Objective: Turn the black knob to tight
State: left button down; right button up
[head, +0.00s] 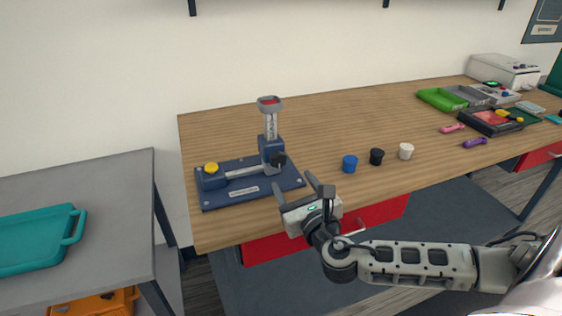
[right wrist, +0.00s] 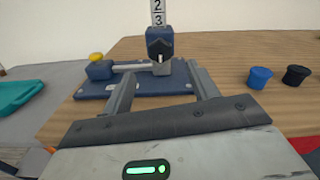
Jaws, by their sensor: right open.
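The black knob (head: 278,159) is on the front of the blue post of a fixture with a dark blue base plate (head: 245,197). In the right wrist view the black knob (right wrist: 160,45) is upright and faces me, with a short white mark at its lower edge. I cannot read any tight marking. My right gripper (head: 294,182) is open and empty in front of the knob, near the table's front edge. In the right wrist view its two fingers (right wrist: 163,74) point towards the fixture, below the knob and apart from it. My left gripper is not in view.
A grey table with a teal tray (head: 35,240) is at left.

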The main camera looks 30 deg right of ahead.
aim_at(279, 161)
jog(key=x, duration=0.8)
jog(key=shift+w+d+p, duration=0.1)
jog(key=shift+w+p, duration=0.2)
jog(key=c, duration=1)
